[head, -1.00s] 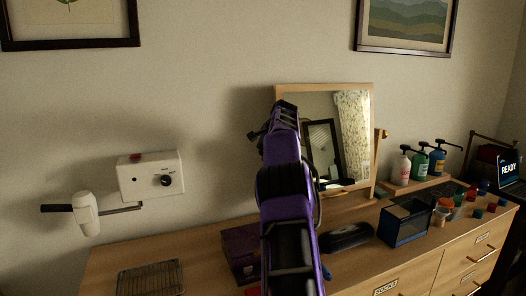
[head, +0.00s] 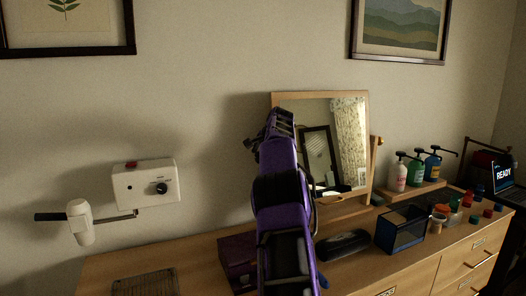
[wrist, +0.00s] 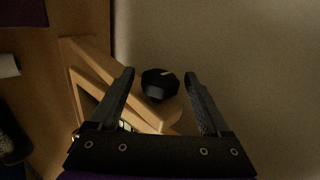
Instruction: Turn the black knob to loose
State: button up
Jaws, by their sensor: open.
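In the wrist view a black faceted knob (wrist: 157,86) with a short pale mark sits on a round wooden piece at the side of the mirror's wooden frame. My gripper (wrist: 159,73) is open, with one finger on each side of the knob and gaps visible between fingers and knob. In the head view my gripper (head: 280,122) is at the left edge of the tabletop mirror (head: 368,140), and my arm hides this knob. Another black knob (head: 162,188) is on the white wall box (head: 130,192); any lettering there is too small to read.
A white dryer-like handpiece (head: 80,222) hangs left of the wall box. A dark purple box (head: 236,258) and a black case (head: 343,246) lie below the mirror. Pump bottles (head: 415,167) stand to the right. Bare wall lies between wall box and mirror.

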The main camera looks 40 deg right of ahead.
jog(key=b+v, duration=0.1)
jog(key=v, duration=1.6)
jog(key=shift+r, duration=0.2)
